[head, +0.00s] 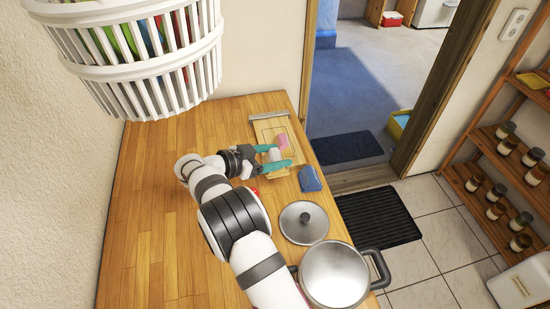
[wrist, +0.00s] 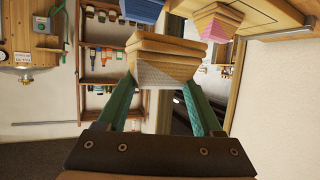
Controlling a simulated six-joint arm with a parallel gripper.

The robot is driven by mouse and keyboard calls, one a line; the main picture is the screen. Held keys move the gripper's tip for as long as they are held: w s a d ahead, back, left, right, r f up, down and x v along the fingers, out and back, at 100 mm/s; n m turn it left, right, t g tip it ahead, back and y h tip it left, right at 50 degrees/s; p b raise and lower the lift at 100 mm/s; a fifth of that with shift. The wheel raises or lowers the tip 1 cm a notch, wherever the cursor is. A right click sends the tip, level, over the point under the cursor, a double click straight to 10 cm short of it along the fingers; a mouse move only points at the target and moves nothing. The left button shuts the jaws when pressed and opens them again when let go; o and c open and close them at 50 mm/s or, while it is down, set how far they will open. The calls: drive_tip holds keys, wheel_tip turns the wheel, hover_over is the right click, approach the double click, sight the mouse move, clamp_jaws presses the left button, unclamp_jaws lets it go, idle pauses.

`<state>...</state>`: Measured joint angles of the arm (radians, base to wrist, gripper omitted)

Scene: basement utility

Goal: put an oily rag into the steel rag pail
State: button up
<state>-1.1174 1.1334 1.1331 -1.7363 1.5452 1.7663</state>
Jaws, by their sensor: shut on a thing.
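My gripper (head: 274,159) has teal fingers and is shut on a folded pale rag (head: 274,154), above or near a wooden board on the counter. In the wrist view the held rag (wrist: 165,60) is a folded stack with tan layers and a whitish face, between the fingertips (wrist: 158,88). A pink folded rag (head: 283,141) lies on the board just beyond it. A blue folded rag (head: 310,179) lies on the counter to the right. The steel pail (head: 333,273), with dark handles, stands at the counter's near right. Its round lid (head: 304,222) lies beside it.
The wooden board (head: 268,126) lies near the counter's far end. A small red thing (head: 254,190) is partly hidden by my arm. A white slatted basket (head: 150,60) is at the upper left. The wooden counter (head: 150,210) is clear on the left. A doorway and shelves are to the right.

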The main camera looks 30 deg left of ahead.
drive_tip(key=w+d+r, duration=0.4)
drive_tip(key=d+r, duration=0.3)
drive_tip(key=r, duration=0.1)
drive_tip(key=w+d+r, duration=0.4)
drive_tip(key=d+r, duration=0.4)
drive_tip(key=s+d+r, duration=0.2)
drive_tip(key=d+r, duration=0.3)
drive_tip(key=d, duration=0.3)
drive_tip(key=s+d+r, duration=0.3)
drive_tip(key=d+r, duration=0.2)
drive_tip(key=d, duration=0.4)
drive_tip(key=s+a+f+m+g+h, duration=0.2)
drive_tip(key=s+f+m+g+h, duration=0.2)
drive_tip(key=s+f, duration=0.55)
drive_tip(key=s+a+f+m+g+h, duration=0.3)
drive_tip(key=s+f+m, duration=0.3)
drive_tip(key=s, duration=0.6)
wheel_tip(320, 180, down, 7)
drive_tip(key=n, duration=0.1)
drive_tip(key=shift+s+f, duration=0.2)
